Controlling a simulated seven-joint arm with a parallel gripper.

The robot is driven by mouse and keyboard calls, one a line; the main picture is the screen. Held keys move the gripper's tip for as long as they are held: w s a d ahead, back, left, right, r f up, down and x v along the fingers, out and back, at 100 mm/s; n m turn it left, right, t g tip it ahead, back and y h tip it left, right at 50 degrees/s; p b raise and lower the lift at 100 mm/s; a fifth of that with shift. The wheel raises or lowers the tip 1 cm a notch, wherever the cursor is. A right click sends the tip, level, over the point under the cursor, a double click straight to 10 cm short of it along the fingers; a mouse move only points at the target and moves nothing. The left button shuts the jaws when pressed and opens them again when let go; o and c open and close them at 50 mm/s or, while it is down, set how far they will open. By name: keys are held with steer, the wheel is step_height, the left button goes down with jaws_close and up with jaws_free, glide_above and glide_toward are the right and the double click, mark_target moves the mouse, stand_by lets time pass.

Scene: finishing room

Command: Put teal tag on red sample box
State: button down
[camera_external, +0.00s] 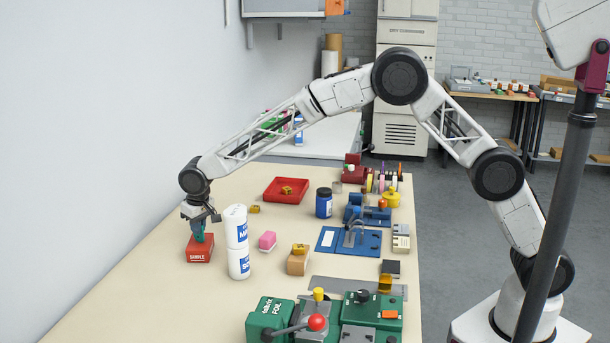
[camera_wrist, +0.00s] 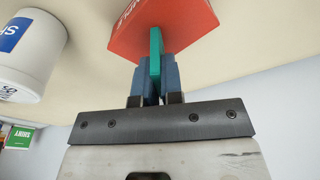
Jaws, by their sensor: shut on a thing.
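The red sample box (camera_external: 199,249) sits at the left side of the table, with white lettering on its front. It also fills the top middle of the wrist view (camera_wrist: 165,28). My gripper (camera_external: 199,228) is right above the box, pointing down. It is shut on the teal tag (camera_wrist: 155,52), which stands on edge between the blue fingertips. The tag's end overlaps the box in the wrist view, at or very near its top face; I cannot tell whether they touch. In the external view the tag (camera_external: 199,236) shows as a small teal patch.
Two stacked white tubs (camera_external: 236,228) stand close to the right of the box. A red tray (camera_external: 273,196) is behind. The table's front left is clear; a wall runs along the left.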

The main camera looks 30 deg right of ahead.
steer(key=c, duration=1.3)
jaws_free()
steer(key=shift+o, duration=0.2)
steer(key=shift+r, duration=0.1)
step_height(320, 180, up, 12)
steer(key=s, duration=0.1)
steer(key=shift+s+d, duration=0.35)
